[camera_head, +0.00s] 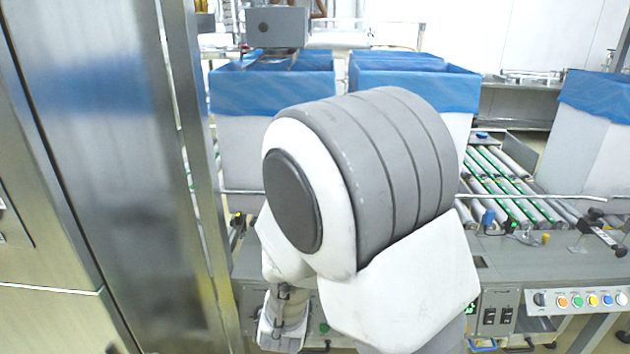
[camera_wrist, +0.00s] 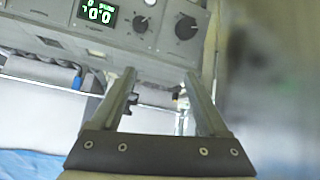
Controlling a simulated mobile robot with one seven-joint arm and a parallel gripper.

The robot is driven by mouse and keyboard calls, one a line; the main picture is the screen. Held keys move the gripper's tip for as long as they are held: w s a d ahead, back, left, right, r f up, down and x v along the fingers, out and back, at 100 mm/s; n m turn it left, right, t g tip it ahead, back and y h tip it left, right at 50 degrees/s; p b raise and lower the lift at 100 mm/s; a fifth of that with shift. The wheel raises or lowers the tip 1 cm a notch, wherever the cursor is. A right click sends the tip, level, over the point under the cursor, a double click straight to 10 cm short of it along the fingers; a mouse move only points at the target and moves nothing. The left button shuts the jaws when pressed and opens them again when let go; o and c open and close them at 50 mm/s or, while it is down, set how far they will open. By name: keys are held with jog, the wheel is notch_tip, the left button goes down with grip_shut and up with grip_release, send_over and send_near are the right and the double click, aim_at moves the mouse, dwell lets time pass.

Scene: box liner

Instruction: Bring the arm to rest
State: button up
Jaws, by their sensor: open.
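My gripper (camera_wrist: 165,78) shows in the wrist view with its two fingers well apart and nothing between them. Beyond the fingers is a grey control panel (camera_wrist: 120,40) with a lit green digital display and dark round knobs. In the head view my arm's grey and white links fill the middle of the picture. They are bent in front of the conveyor. The fingertips cannot be made out in the head view.
White boxes with blue liners (camera_head: 272,92) (camera_head: 415,88) stand behind my arm, and another (camera_head: 597,130) stands at the right. A roller conveyor (camera_head: 505,185) runs between them. A metal cabinet (camera_head: 95,150) is close on the left. A button panel (camera_head: 578,300) is at lower right.

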jog(key=s+d+r+m+g+y, duration=0.15)
jog(key=d+r, duration=0.25)
jog(key=r, duration=0.6)
jog(key=s+d+r+m+g+h, duration=0.1)
jog(key=s+d+r, duration=0.5)
jog(key=s+d, duration=0.25)
jog(key=s+d+r+m+g+h, duration=0.1)
jog(key=s+d+r+h, duration=0.1)
jog(key=s+d+r, duration=0.55)
jog(key=s+r+p, duration=0.3)
jog(key=r+p, duration=1.2)
jog(key=p, duration=0.1)
jog(key=shift+d+p, duration=0.35)
jog(key=shift+d, duration=0.15)
